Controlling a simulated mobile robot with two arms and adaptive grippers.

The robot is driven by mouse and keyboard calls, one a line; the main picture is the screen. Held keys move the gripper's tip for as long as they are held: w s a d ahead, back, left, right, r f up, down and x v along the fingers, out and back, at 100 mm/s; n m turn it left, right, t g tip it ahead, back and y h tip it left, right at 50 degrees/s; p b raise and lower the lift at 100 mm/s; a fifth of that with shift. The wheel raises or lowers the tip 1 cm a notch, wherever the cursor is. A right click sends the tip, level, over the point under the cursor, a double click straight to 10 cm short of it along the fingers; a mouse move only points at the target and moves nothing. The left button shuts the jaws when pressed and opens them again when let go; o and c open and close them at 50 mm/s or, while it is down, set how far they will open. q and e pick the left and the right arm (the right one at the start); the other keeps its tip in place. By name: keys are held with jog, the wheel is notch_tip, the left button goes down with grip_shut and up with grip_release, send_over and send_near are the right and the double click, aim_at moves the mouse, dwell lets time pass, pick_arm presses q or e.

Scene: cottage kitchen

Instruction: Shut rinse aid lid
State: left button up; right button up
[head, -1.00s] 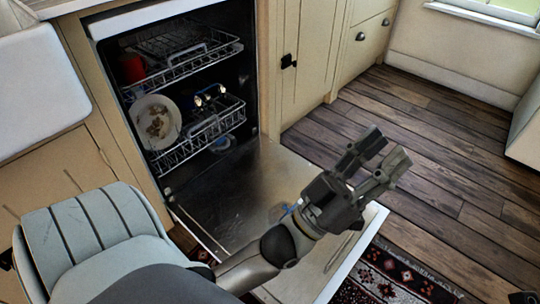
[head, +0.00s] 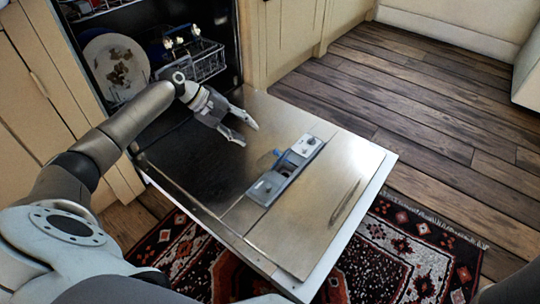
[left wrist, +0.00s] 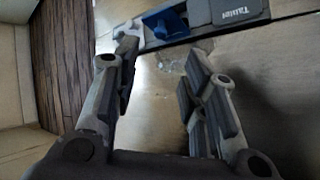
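The dishwasher door (head: 330,215) lies open and flat, with the grey dispenser unit (head: 268,186) set in its inner face. A small blue rinse aid lid (head: 285,156) shows at the middle of the unit and appears raised. In the left wrist view the blue lid (left wrist: 165,25) is at the top, beyond the fingertips, beside a grey cover with lettering (left wrist: 240,12). My left gripper (head: 238,131) is above the door, to the left of the dispenser in the head view. Its fingers (left wrist: 162,58) are apart with nothing between them. My right gripper is not in view.
The lower rack (head: 205,62), holding a soiled plate (head: 117,65), sits inside the dishwasher behind my left arm. A patterned rug (head: 400,255) lies under and around the door. Wooden floor (head: 430,110) is clear to the right.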

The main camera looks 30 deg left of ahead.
pick_arm(q)
jog(key=b+x, duration=0.6)
jog(key=x, duration=0.2)
jog(key=shift+d+f, duration=0.15)
jog(key=shift+f, duration=0.25)
jog(key=shift+b+x, duration=0.8)
jog(key=shift+x, duration=0.1)
jog(key=shift+w+d+r, duration=0.1)
jog(key=shift+d, duration=0.05)
grip_shut()
